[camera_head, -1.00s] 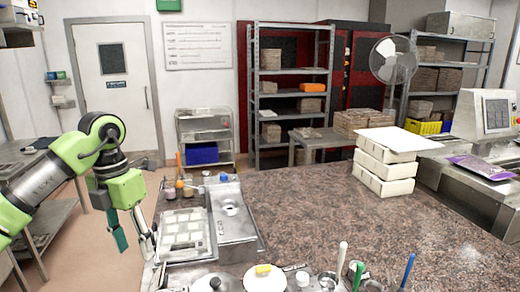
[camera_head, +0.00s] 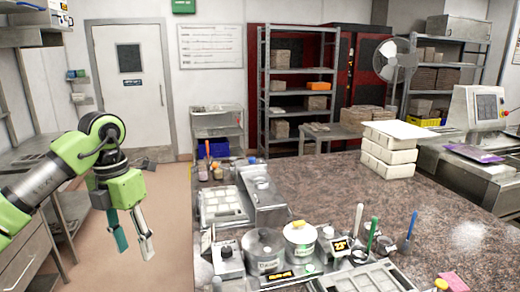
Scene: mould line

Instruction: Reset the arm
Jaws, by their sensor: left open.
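My left arm comes in from the left edge, and its green gripper (camera_head: 134,238) hangs downward with its fingers apart and nothing between them. One finger is teal and the other is pale grey. The gripper is over the floor, left of the brown stone-topped counter (camera_head: 335,190), and touches nothing. My right gripper is not in this view.
A tray with square compartments (camera_head: 222,204) and a steel unit (camera_head: 262,188) lie on the counter's left side. Metal pots (camera_head: 264,250) and upright tools (camera_head: 372,232) stand in front. White blocks (camera_head: 388,160) are stacked farther back. Floor is clear below the gripper.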

